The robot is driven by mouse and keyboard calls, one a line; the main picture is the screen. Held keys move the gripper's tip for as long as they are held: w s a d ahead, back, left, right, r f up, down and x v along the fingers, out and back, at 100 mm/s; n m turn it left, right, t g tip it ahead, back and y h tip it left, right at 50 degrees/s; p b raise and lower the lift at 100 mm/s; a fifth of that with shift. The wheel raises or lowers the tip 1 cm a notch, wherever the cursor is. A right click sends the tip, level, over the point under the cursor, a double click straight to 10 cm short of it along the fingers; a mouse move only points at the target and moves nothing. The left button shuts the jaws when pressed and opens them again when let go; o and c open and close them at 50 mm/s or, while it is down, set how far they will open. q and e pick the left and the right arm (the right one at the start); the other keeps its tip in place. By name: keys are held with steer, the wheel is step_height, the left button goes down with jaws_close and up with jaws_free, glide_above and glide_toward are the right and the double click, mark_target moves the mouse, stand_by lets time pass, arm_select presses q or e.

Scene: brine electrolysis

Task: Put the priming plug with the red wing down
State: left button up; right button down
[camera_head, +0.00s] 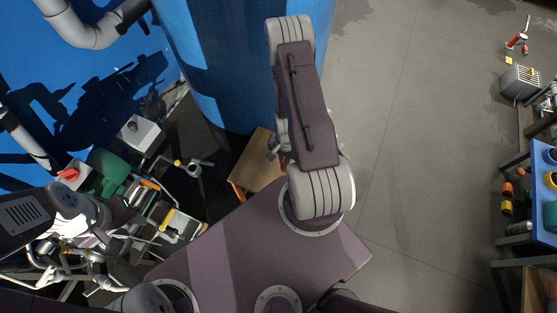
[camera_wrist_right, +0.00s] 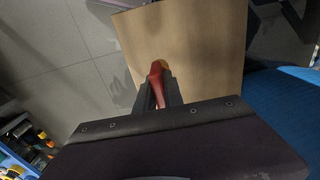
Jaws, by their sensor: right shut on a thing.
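The priming plug shows as a red wing (camera_wrist_right: 157,80) between the two dark fingers of my right gripper (camera_wrist_right: 158,92) in the right wrist view. The fingers are shut on it. Its lower part is hidden. A wooden top (camera_wrist_right: 205,40) lies beneath it; I cannot tell whether the plug touches it. In the head view a bit of red (camera_head: 283,162) shows beside my right arm, over the wooden top (camera_head: 254,157). My right arm hides most of that gripper there. My left gripper (camera_head: 100,238) is at the lower left among pipework, its fingers unclear.
A large blue tank (camera_head: 215,60) stands right behind the wooden top. Pipes, a green part (camera_head: 108,170) and a grey box (camera_head: 139,132) crowd the left. Grey floor (camera_head: 420,150) is open at the right, with a blue-topped bench (camera_head: 543,185) at the far edge.

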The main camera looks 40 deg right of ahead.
steer(key=w+f, duration=0.1)
steer(key=f, duration=0.1)
steer(key=w+f+b, duration=0.1)
steer(key=w+f, duration=0.1)
steer(key=w+d+f, duration=0.1)
steer(key=f, duration=0.1)
steer(key=shift+w+d, duration=0.1)
steer(key=shift+w, duration=0.1)
steer(key=shift+w+f, duration=0.1)
steer(key=shift+f, duration=0.35)
steer(key=shift+f+b, duration=0.1)
steer(key=shift+b, duration=0.3)
steer(key=c, duration=1.5)
jaws_free()
steer(key=shift+o, duration=0.2)
